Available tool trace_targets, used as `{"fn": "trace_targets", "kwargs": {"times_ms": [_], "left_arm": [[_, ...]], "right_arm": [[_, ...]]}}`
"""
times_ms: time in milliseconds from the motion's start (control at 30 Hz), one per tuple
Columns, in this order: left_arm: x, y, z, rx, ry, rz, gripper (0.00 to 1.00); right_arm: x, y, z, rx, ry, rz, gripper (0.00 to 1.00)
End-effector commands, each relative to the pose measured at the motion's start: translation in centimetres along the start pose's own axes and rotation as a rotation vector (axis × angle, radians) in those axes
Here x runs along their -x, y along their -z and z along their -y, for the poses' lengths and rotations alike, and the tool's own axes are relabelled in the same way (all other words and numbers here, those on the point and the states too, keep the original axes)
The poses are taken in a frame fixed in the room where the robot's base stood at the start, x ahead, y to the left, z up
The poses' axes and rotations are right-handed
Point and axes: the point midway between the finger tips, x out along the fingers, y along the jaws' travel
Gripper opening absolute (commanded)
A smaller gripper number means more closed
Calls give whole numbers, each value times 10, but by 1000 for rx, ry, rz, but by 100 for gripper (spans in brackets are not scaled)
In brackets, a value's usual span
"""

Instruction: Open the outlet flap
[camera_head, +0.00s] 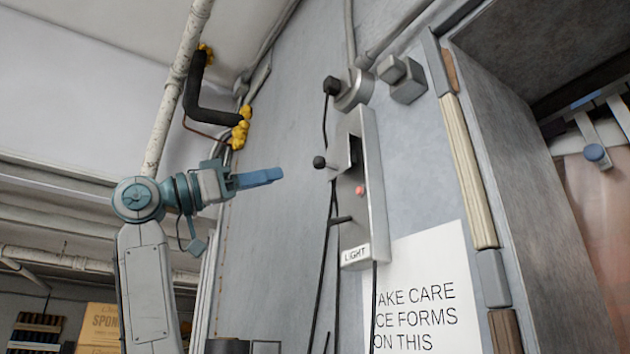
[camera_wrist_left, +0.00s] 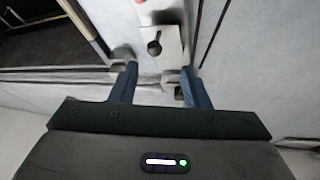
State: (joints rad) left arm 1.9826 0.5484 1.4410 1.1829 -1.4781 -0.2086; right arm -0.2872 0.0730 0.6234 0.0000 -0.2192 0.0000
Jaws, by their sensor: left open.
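My left gripper (camera_head: 275,176) is open and empty, its blue fingers pointing right toward the wall panel, apart from it in the head view. A small grey wall box (camera_head: 408,82) with a blocky front piece (camera_head: 390,69) sits at the upper right of the panel; it looks like the outlet with its flap, which seems closed, though I cannot be sure. A round grey fitting (camera_head: 353,92) with a black plug (camera_head: 332,86) is left of it. In the left wrist view, grey fittings (camera_wrist_left: 171,84) show between the open fingers (camera_wrist_left: 160,84). My right gripper is not in view.
A metal panel marked LIGHT (camera_head: 355,255) has a red button and a black-knobbed lever. Black cables hang beside it. A paper sign (camera_head: 430,300) and a doorway edge (camera_head: 470,170) are at the right. A pipe with a black handle (camera_head: 195,100) is at the upper left.

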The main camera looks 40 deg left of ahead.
Motion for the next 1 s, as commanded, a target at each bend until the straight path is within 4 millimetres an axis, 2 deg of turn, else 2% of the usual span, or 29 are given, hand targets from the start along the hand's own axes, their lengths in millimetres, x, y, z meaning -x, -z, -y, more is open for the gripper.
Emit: {"fn": "trace_targets", "kwargs": {"times_ms": [100, 233, 400, 600, 767, 1000], "left_arm": [[-12, 3, 0, 0, -2, 1, 42], [-36, 4, 1, 1, -3, 1, 42], [-70, 4, 2, 1, -2, 2, 42], [-97, 3, 1, 2, -1, 1, 42], [-106, 1, 1, 0, 0, 0, 42], [-107, 0, 0, 0, 1, 0, 42]], "right_arm": [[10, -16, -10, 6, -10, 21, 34], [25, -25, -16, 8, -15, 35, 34], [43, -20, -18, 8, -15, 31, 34], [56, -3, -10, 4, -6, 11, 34], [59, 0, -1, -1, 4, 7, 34], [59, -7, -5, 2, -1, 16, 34]]}}
